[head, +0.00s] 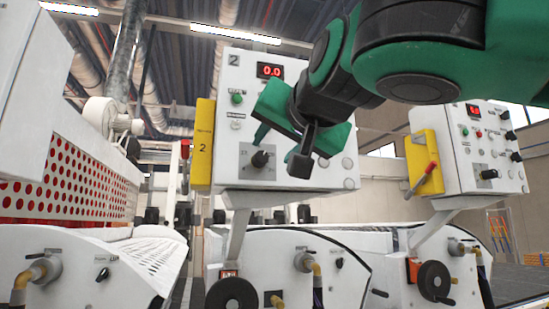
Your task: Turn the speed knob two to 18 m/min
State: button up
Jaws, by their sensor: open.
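The white control panel marked 2 (218,90) stands in the middle of the head view. Its red display (270,71) reads 0.0. A black knob (261,158) with a pointer or handle sits on the lower left part of its face, with scale marks around it too small to read. My gripper (281,148), green and black, reaches in from the upper right in front of this panel. It is open and empty, its fingertips just above and to the right of the knob in the picture. I cannot tell whether they touch it. The gripper hides the panel's middle.
A second white panel (455,150) on the right has a yellow box (422,150) with a red lever and its own black knob (489,174). A yellow box marked 2 (203,120) flanks the middle panel. Black handwheels (435,281) and pipe fittings stick out below.

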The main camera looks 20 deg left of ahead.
aim_at(263, 158)
jog(key=shift+s+d, duration=0.1)
jog(key=shift+s, duration=0.05)
jog(key=w+a+n, duration=0.1)
jog(key=w+a, duration=0.1)
jog(key=w, duration=0.1)
jog(key=w+a+n, duration=0.1)
jog(key=w+n, duration=0.1)
jog(key=w, duration=0.1)
jog(key=w+a+n, duration=0.2)
jog(key=w, duration=0.1)
jog(key=shift+a, duration=0.35)
dwell(0.7)
jog(key=c, duration=1)
